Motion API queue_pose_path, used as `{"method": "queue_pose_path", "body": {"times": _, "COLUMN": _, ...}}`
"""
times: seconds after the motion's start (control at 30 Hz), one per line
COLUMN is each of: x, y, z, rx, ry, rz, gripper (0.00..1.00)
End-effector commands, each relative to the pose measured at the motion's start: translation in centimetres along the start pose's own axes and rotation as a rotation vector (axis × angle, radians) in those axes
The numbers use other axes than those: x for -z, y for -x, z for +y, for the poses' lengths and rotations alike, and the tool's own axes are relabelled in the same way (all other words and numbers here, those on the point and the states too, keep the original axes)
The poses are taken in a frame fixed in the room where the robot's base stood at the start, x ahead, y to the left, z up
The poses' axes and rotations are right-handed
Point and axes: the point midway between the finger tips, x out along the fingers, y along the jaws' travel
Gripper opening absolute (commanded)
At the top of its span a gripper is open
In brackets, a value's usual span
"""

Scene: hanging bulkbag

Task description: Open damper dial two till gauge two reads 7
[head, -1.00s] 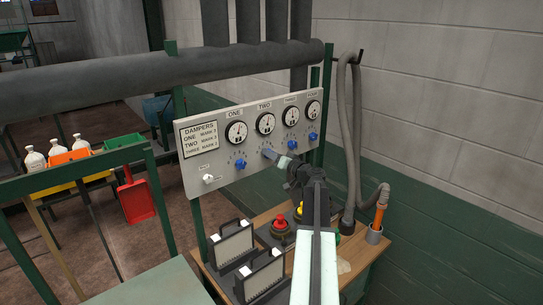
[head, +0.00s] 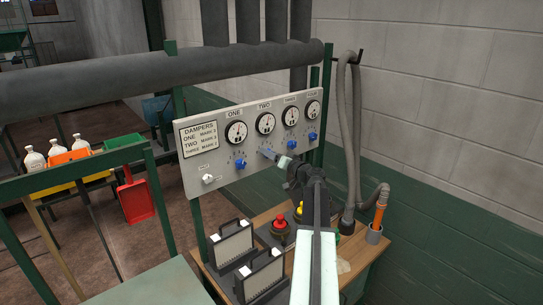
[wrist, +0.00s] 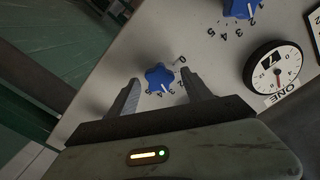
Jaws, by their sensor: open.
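The grey damper panel (head: 210,150) carries a row of round gauges with blue dials below. Gauge two (head: 265,123) is white-faced; its needle is too small to read. Gauge one (wrist: 272,75) shows at the right in the wrist view, with dial one (wrist: 240,8) at the top edge. Damper dial two (wrist: 160,78) is a blue lobed knob with a numbered scale. My gripper (wrist: 160,88) is open, one finger on each side of this dial; whether either finger touches is unclear. In the head view my gripper (head: 270,154) hides most of dial two.
A wooden bench (head: 345,265) below the panel holds a red button (head: 280,222), a yellow button and two cases. A grey hose (head: 343,130) hangs at the right. A white knob (head: 208,179) sits at the panel's lower left. Pipes run above the panel.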

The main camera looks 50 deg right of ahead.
Motion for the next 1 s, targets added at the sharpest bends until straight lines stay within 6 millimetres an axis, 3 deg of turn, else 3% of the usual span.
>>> {"method": "queue_pose_path", "body": {"times": 0.17, "x": -0.1, "y": 1.9, "z": -0.1, "rx": -0.001, "ry": 0.0, "rz": 0.001, "gripper": 0.58}}
{"method": "queue_pose_path", "body": {"times": 0.4, "x": -0.1, "y": 6.7, "z": -0.1, "rx": -0.002, "ry": 0.0, "rz": 0.001, "gripper": 0.58}}
{"method": "queue_pose_path", "body": {"times": 0.5, "x": -0.1, "y": 7.7, "z": 0.0, "rx": -0.001, "ry": 0.0, "rz": 0.001, "gripper": 0.58}}
{"method": "queue_pose_path", "body": {"times": 1.0, "x": -0.3, "y": 7.5, "z": -0.2, "rx": 0.003, "ry": 0.0, "rz": -0.007, "gripper": 0.58}}
